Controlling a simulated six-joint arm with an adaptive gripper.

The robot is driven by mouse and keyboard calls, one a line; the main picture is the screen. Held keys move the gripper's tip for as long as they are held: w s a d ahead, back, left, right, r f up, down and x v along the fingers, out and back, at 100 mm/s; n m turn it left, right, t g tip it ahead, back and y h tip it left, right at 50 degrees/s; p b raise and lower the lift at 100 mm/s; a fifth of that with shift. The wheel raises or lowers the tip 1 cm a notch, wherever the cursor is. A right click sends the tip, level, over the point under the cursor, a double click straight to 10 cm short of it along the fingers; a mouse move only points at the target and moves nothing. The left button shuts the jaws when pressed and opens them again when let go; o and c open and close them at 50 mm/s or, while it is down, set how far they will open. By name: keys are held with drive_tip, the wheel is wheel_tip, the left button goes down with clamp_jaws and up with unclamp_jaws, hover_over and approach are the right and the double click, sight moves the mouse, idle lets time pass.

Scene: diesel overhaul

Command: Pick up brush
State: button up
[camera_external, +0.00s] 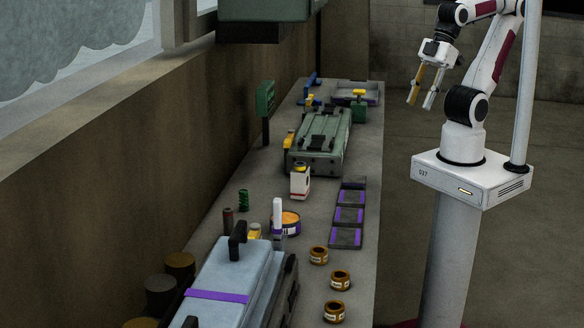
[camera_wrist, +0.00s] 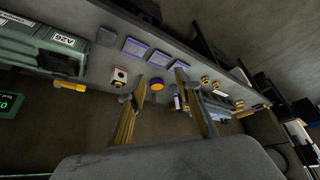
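I cannot pick out the brush with certainty in either view. A slim white upright piece (camera_external: 277,215) stands beside a round orange-topped tin (camera_external: 291,222) on the bench; I cannot tell whether it is the brush. The tin also shows in the wrist view (camera_wrist: 157,86), between my fingers in the picture but well beyond them. My gripper (camera_external: 420,105) is raised to the right of the bench's far half, clear of everything. Its two fingers are spread and empty; they also show in the wrist view (camera_wrist: 159,78).
The long bench (camera_external: 260,174) holds a green engine block (camera_external: 322,135), purple-marked trays (camera_external: 348,215), a white box (camera_external: 300,182), brown-gold rings (camera_external: 340,280) and a pale blue cover (camera_external: 235,270). A green upright piece (camera_external: 265,100) stands at the wall side. Open floor lies between bench and my base.

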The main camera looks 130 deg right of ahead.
drive_tip(key=w+d+r+n+t, duration=0.1)
drive_tip(key=w+d+r+t, duration=0.2)
drive_tip(key=w, duration=0.9)
drive_tip(key=w+d+r+n+t+h, duration=0.1)
drive_tip(key=w+d+r+t, duration=0.15)
drive_tip(key=w, duration=0.95)
drive_tip(key=w+d+r+t, duration=0.2)
drive_tip(key=w+d, duration=0.1)
drive_tip(key=w, duration=0.9)
drive_tip(key=w+a+f+n+t+y, duration=0.1)
drive_tip(key=w+f+n+y, duration=0.15)
drive_tip(key=w, duration=0.25)
drive_tip(key=w+a+f+n+t+y, duration=0.1)
drive_tip(key=w+a+f+n+y, duration=0.1)
drive_tip(key=w+f+y, duration=0.3)
drive_tip(key=a+f+n+g+y, duration=0.2)
drive_tip(key=f+y, duration=0.4)
drive_tip(key=f, duration=0.3)
drive_tip(key=shift+s+a, duration=0.35)
drive_tip(key=shift+a, duration=0.15)
drive_tip(key=shift+n, duration=0.25)
